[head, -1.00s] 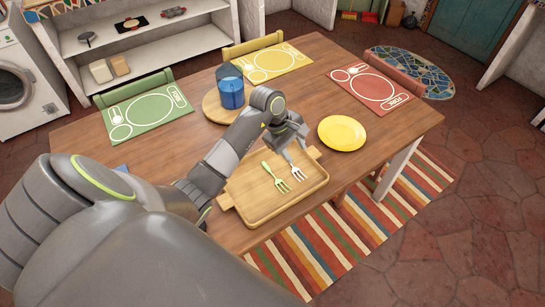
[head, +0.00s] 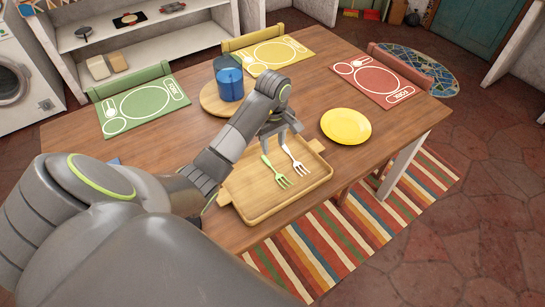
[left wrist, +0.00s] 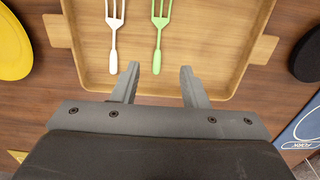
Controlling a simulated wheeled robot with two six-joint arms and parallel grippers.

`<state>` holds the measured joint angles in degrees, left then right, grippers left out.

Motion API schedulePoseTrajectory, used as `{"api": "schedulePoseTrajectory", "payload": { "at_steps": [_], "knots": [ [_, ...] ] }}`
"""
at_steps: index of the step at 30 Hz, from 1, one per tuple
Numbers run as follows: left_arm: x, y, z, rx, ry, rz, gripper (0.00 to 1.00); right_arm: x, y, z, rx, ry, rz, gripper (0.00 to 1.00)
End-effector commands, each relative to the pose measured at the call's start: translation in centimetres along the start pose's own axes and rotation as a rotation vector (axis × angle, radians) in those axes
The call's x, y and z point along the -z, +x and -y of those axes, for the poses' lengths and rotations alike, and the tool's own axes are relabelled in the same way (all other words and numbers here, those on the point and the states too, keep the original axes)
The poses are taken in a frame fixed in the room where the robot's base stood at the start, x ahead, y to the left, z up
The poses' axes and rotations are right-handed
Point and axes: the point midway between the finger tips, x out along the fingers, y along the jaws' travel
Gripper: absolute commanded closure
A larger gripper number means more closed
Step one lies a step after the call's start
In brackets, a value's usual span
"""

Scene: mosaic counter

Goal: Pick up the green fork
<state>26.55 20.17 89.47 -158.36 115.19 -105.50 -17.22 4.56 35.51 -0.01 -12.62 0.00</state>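The green fork (head: 278,175) lies in the wooden tray (head: 262,212), its tines toward the front and its handle end under my left gripper (head: 281,140). A white fork (head: 296,161) lies beside it on the right. In the left wrist view, my left gripper (left wrist: 158,72) is open and empty. The green fork (left wrist: 160,35) points away from it, with its handle end between the two fingertips. The white fork (left wrist: 114,30) lies left of the fingers there. I cannot tell the exact height of the fingers above the fork. My right gripper is out of view.
A yellow plate (head: 346,126) stands right of the tray. Blue cups (head: 230,82) stand on a round wooden board (head: 208,101) behind it. Green (head: 148,119), yellow (head: 265,65) and red (head: 390,82) placemats lie along the table edges. The tray's raised rim surrounds both forks.

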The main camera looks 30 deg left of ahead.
Motion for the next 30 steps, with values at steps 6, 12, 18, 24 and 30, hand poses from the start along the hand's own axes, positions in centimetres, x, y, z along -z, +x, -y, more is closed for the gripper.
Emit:
{"api": "schedulePoseTrajectory", "payload": {
  "at_steps": [6,12,18,24,30],
  "knots": [
    [0.0,3.1,0.0,0.000,0.000,0.000,0.60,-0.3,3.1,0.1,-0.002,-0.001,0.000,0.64],
    [0.0,5.4,0.0,-0.001,0.000,0.000,0.60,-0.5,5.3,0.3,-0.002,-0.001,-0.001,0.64],
    [0.0,6.3,0.0,-0.001,0.000,0.000,0.60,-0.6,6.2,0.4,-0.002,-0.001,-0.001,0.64],
    [0.1,8.3,-0.1,0.003,-0.001,0.004,0.60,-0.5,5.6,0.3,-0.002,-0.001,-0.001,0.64],
    [0.2,10.9,-0.2,0.001,0.000,0.002,0.60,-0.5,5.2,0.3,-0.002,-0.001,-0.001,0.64]
  ]
}}
